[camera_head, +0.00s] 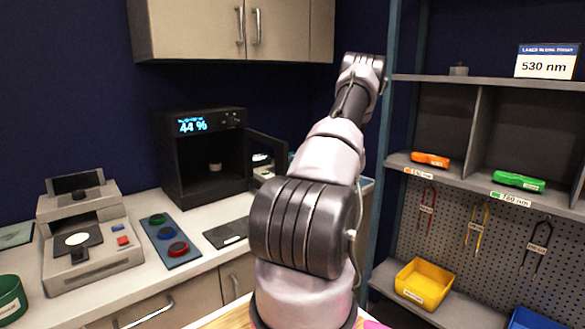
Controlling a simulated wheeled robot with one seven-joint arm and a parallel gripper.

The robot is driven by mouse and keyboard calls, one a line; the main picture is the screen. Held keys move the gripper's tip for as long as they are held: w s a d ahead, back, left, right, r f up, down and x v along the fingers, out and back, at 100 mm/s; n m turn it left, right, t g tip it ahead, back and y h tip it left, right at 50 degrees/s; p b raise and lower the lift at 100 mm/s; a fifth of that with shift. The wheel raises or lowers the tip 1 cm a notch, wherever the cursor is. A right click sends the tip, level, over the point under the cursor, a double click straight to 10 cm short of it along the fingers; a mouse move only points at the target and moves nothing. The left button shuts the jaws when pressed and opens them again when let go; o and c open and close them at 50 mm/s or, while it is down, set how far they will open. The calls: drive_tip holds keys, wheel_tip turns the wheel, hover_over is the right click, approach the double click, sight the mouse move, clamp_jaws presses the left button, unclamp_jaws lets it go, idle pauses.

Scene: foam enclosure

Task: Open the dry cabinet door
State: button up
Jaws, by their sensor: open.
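The dry cabinet (186,147) is a black box on the counter at the left of the head view, with a lit "44 %" display on its top front. Its front is open, and a small pale object (215,166) sits inside. The cabinet door (266,148) stands swung out at the right side, partly hidden by my arm. My arm rises through the middle of the view and bends at the top. I cannot make out my gripper's fingers; they are hidden or out of view.
A grey instrument (90,240) and a blue plate with coloured discs (171,240) stand on the counter. A dark flat pad (226,233) lies before the cabinet. Wall cupboards (230,28) hang above. Shelving with a yellow bin (424,283) stands at right.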

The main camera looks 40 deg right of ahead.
drive_tip(key=v, duration=1)
drive_tip(key=shift+d, duration=0.35)
drive_tip(key=shift+s, duration=0.2)
